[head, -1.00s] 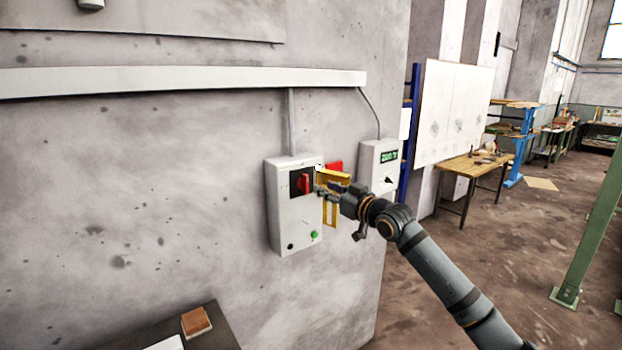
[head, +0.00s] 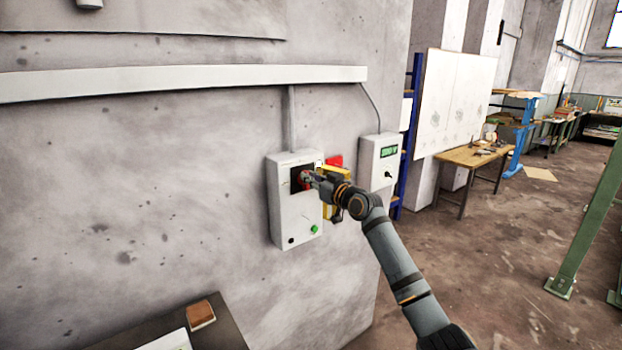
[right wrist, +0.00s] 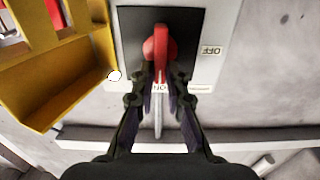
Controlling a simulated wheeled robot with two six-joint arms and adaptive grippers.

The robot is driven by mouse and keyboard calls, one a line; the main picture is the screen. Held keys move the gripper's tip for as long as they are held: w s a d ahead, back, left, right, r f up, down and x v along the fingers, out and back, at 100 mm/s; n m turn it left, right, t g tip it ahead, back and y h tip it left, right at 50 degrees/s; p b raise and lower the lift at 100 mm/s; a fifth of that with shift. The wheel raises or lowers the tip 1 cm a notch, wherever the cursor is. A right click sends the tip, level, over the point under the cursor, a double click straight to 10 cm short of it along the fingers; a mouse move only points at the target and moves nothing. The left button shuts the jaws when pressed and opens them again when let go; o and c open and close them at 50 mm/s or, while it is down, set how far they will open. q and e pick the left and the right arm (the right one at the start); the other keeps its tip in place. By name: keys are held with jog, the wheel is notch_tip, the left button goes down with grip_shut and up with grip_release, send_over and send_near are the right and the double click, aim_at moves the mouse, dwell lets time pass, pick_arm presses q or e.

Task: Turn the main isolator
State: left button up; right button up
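The main isolator is a red rotary handle on a black plate, on the front of a light grey box (head: 291,218) on the wall. In the head view my right gripper partly covers the red handle (head: 303,176). In the right wrist view the red handle (right wrist: 159,45) lines up with the ON mark, and OFF stands to its right; the lettering is upside down. My right gripper (right wrist: 162,72) is open, its fingertips one on each side of the handle's near end. I cannot tell whether they touch it. My left gripper is not in view.
A yellow holder (right wrist: 70,75) is close beside the box, with a red item (head: 336,160) by it. A meter box (head: 384,150) with a green display hangs to the right. A green button (head: 314,229) is low on the isolator box. A dark bench (head: 225,335) is below left.

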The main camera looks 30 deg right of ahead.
grip_shut()
jog(key=n+b, duration=0.2)
jog(key=n, duration=0.2)
jog(key=a+f+n+b, duration=0.1)
jog(key=n+b, duration=0.2)
jog(key=n, duration=0.1)
jog(key=n+b, duration=0.3)
jog(key=n, duration=0.1)
jog(key=shift+s+a+f, duration=0.1)
jog(key=shift+a+f, duration=0.05)
jog(key=shift+a, duration=0.15)
jog(key=n+b, duration=0.1)
jog(key=n, duration=0.2)
jog(key=n+b, duration=0.1)
jog(key=n, duration=0.1)
jog(key=shift+a+f+n, duration=0.1)
jog(key=shift+f+n, duration=0.3)
jog(key=o, duration=0.6)
grip_release()
